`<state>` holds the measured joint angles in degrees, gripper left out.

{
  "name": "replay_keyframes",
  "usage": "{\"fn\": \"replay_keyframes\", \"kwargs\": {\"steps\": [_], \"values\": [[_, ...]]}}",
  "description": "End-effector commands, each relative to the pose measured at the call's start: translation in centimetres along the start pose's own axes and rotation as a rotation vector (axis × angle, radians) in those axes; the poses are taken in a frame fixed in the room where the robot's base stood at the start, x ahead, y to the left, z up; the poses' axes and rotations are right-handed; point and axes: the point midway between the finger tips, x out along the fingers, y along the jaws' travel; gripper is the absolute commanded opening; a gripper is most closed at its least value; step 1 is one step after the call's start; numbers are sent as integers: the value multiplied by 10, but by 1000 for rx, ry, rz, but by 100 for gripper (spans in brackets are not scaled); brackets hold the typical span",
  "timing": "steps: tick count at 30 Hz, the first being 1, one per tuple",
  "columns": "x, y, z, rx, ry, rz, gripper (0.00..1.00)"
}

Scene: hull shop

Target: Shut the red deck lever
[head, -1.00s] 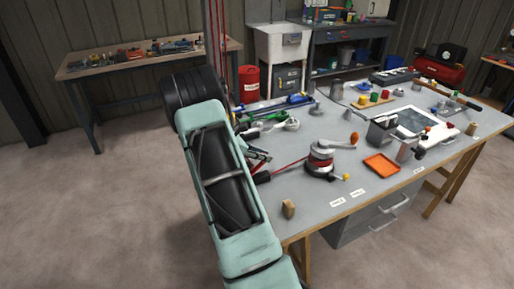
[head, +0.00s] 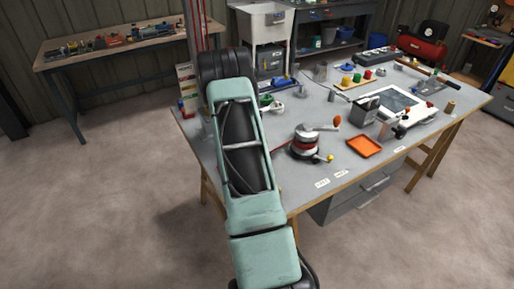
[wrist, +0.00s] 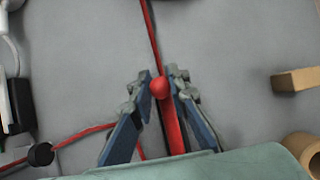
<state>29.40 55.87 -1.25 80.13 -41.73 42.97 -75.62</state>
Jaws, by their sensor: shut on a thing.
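The red deck lever (wrist: 172,128) shows in the wrist view as a red bar with a round red knob at its end. My gripper (wrist: 161,82) has its two blue-padded fingers closed in on either side of the lever, near the knob. The lever's base is hidden below the pale green part of my own wrist. In the head view my arm hides both the lever and my gripper.
A red cord (wrist: 152,32) runs along the grey bench top (head: 300,184). A wooden block (wrist: 297,80) and a tan ring (wrist: 303,150) lie at the right in the wrist view. A winch (head: 304,143), an orange tray (head: 365,147) and a white screen panel (head: 395,105) stand on the bench.

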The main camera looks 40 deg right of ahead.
Motion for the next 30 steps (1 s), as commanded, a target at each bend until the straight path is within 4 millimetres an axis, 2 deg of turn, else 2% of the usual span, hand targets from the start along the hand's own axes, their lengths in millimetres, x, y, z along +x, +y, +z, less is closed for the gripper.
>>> {"fn": "replay_keyframes", "kwargs": {"steps": [15, 16, 20, 30], "values": [[4, -2, -1, -1, -1, -5, 0], [4, -2, -1, -1, -1, -5, 19], [4, -2, -1, -1, 0, -5, 33], [-1, -1, -1, 0, 0, -2, 33]]}}
